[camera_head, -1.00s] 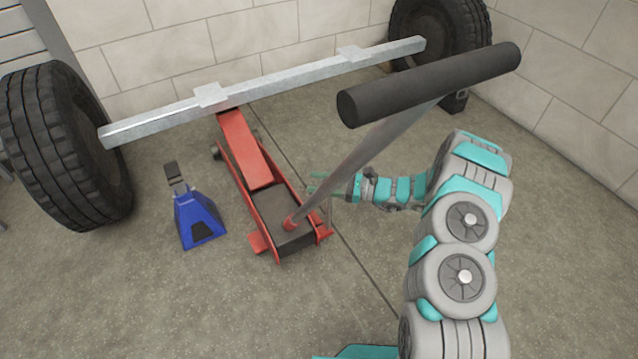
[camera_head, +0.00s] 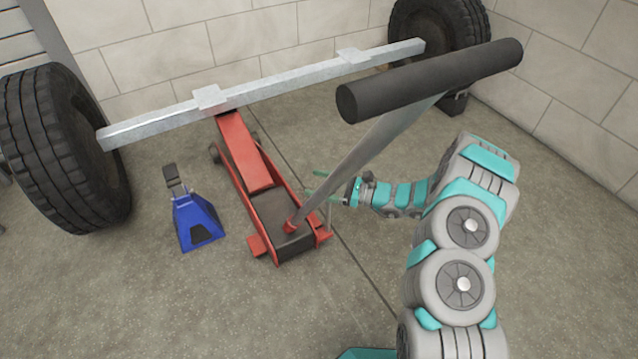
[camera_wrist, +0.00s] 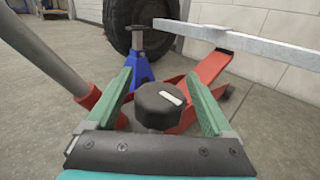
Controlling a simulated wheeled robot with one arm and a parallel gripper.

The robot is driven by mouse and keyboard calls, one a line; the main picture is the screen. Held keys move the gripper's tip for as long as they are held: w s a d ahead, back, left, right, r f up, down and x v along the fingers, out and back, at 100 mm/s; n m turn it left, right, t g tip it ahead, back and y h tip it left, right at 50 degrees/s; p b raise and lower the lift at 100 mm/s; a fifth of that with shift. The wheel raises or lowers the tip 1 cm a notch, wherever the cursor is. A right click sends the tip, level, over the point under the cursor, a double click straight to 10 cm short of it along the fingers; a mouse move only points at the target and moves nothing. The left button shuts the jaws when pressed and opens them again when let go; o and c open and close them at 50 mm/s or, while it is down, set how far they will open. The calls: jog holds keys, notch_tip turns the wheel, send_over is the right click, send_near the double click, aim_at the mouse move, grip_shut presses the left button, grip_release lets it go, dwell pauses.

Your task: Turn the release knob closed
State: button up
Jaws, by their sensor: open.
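The release knob (camera_wrist: 158,104) is black and round with a white mark on its top. In the wrist view it stands between the two green fingers of my gripper (camera_wrist: 160,95), which are open with a gap on each side of it. In the head view the knob is too hidden to make out. There my gripper (camera_head: 322,186) is at the right side of the red floor jack (camera_head: 245,155), near the base of its handle. The jack also shows in the wrist view (camera_wrist: 207,75) behind the knob.
The jack's grey handle (camera_head: 365,150) slopes up to a black grip (camera_head: 430,80). A silver beam (camera_head: 275,85) lies above the jack's far end, between two tires (camera_head: 60,145) (camera_head: 440,30). A blue jack stand (camera_head: 196,220) is left of the jack. The front floor is clear.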

jog(key=v, duration=0.8)
jog(key=shift+p, duration=0.3)
